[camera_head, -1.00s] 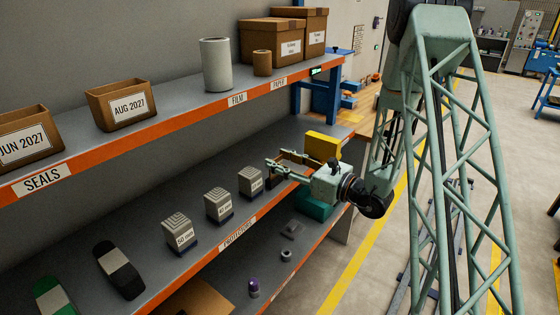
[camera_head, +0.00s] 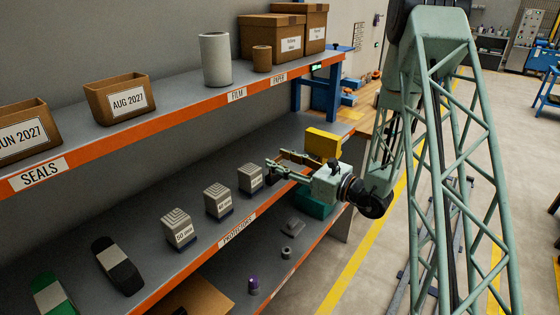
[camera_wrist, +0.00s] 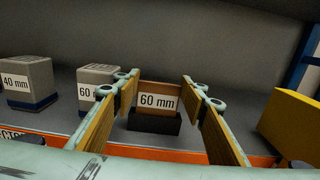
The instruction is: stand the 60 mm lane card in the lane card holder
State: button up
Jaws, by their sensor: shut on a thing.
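The 60 mm lane card (camera_wrist: 158,101) is a brown card with a white "60 mm" label. It is upright between the two fingers of my gripper (camera_wrist: 160,84) in the wrist view, and the gripper is shut on it. The dark lane card holder (camera_wrist: 153,123) is directly below the card's lower edge. I cannot tell whether the card is fully seated in it. In the head view, my gripper (camera_head: 275,161) reaches over the right end of the middle shelf, and its fingers mostly hide the card and holder.
A grey 60 mm block (camera_wrist: 97,82) stands left of the fingers, with a 40 mm block (camera_wrist: 29,83) farther left. A yellow block (camera_wrist: 290,122) is at the right. The orange shelf edge (camera_head: 200,262) runs in front; the upper shelf (camera_head: 180,98) lies above.

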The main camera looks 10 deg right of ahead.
jog(key=shift+f, duration=0.35)
jog(key=o, duration=1.2)
jog(key=shift+o, duration=0.2)
jog(key=shift+s+d, duration=0.1)
jog(key=v, duration=1.1)
jog(key=shift+s+d, duration=0.25)
jog(key=shift+d, duration=0.05)
dwell(0.3)
